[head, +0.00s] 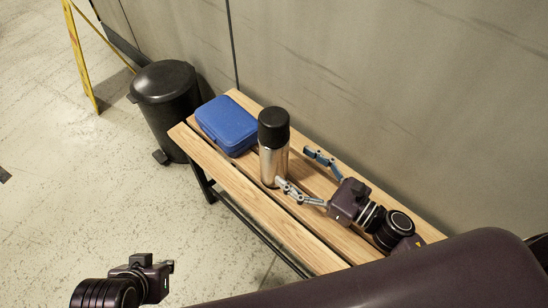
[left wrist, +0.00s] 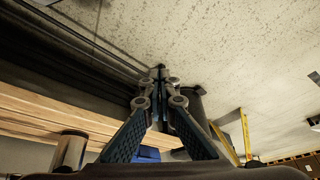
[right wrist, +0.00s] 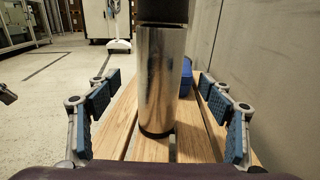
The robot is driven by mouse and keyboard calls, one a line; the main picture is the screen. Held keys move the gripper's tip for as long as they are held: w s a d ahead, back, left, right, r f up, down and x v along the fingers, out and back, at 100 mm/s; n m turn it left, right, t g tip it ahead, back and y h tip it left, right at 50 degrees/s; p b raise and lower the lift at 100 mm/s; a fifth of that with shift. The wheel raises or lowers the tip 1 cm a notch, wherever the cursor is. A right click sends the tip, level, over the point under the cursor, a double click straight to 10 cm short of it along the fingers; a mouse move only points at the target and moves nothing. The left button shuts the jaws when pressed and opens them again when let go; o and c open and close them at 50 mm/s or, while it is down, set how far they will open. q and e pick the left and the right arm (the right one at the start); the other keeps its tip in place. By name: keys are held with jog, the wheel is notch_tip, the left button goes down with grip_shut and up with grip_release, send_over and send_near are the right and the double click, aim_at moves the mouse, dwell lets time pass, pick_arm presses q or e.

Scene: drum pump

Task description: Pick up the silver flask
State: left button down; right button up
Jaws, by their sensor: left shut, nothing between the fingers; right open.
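The silver flask (head: 273,163) with a black lid stands upright on the wooden bench. My right gripper (head: 295,168) is open and level with the flask, its fingers spread towards either side of it. In the right wrist view the flask (right wrist: 162,85) stands ahead, between the two open fingers (right wrist: 163,118), with clear gaps on both sides. My left gripper is shut and empty, well away from the flask; its fingertips meet in the left wrist view (left wrist: 160,85).
The slatted wooden bench (head: 240,192) stands along a grey wall (head: 390,90). A blue box (head: 227,124) lies on the bench just beyond the flask. A black pedal bin (head: 165,100) stands at the bench's far end. A yellow stand (head: 82,60) is further back.

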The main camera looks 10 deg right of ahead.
aim_at(274, 151)
jog(key=x, duration=0.7)
jog(key=shift+w+a, duration=0.2)
jog(key=shift+r, duration=0.15)
jog(key=c, duration=1.6)
